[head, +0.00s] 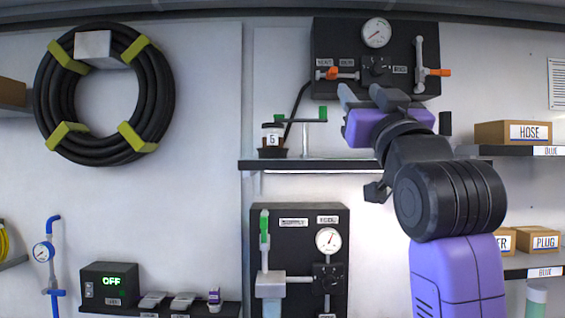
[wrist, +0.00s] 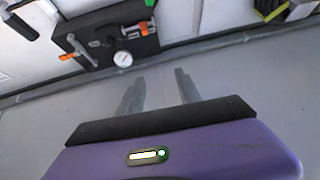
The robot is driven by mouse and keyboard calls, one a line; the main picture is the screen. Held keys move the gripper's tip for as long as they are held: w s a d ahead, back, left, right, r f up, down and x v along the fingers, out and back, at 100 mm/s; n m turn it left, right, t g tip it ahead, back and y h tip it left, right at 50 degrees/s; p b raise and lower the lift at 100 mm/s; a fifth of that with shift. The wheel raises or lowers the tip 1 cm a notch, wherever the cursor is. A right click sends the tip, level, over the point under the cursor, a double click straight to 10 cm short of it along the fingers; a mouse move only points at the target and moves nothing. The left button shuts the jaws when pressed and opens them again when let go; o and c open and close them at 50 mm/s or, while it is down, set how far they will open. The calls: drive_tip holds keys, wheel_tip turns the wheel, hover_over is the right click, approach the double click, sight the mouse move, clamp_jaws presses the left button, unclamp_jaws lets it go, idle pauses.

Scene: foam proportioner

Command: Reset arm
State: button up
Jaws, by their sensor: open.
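My gripper (head: 362,93) is raised in front of the upper black panel (head: 330,45) in the head view. Its two grey fingers are apart with nothing between them. In the wrist view my gripper (wrist: 159,76) points toward bare grey surface, and the panel (wrist: 85,35) appears at the upper left. My purple and black arm comes up from the lower right and hides part of the wall behind it.
A lower panel (head: 292,220) has a gauge and green-handled valve. A coiled hose (head: 47,110) hangs at left. A HOSE box (head: 512,133) stands on the right shelf. A box reads OFF (head: 108,284).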

drive_tip(key=s+d+f, duration=0.1)
drive_tip(key=s+f, duration=0.2)
drive_tip(key=f, duration=1)
drive_tip(key=s+d+f+g, duration=0.1)
drive_tip(key=s+f, duration=0.3)
drive_tip(key=f, duration=0.8)
drive_tip(key=s+d+f, duration=0.1)
drive_tip(key=s+f, duration=0.2)
drive_tip(key=f, duration=1)
drive_tip(key=s+d+f+g, duration=0.1)
drive_tip(key=s+f+g, duration=0.2)
drive_tip(key=s+f, duration=0.6)
drive_tip(key=s+d+f+m+g+h+b, duration=0.1)
drive_tip(key=s+f+g, duration=0.2)
drive_tip(key=s+f, duration=0.6)
drive_tip(key=s+d+f+g+h, duration=0.1)
drive_tip(key=s+f+g, duration=0.2)
drive_tip(key=s+f, duration=0.6)
drive_tip(key=s, duration=1)
drive_tip(key=shift+s+d, duration=0.35)
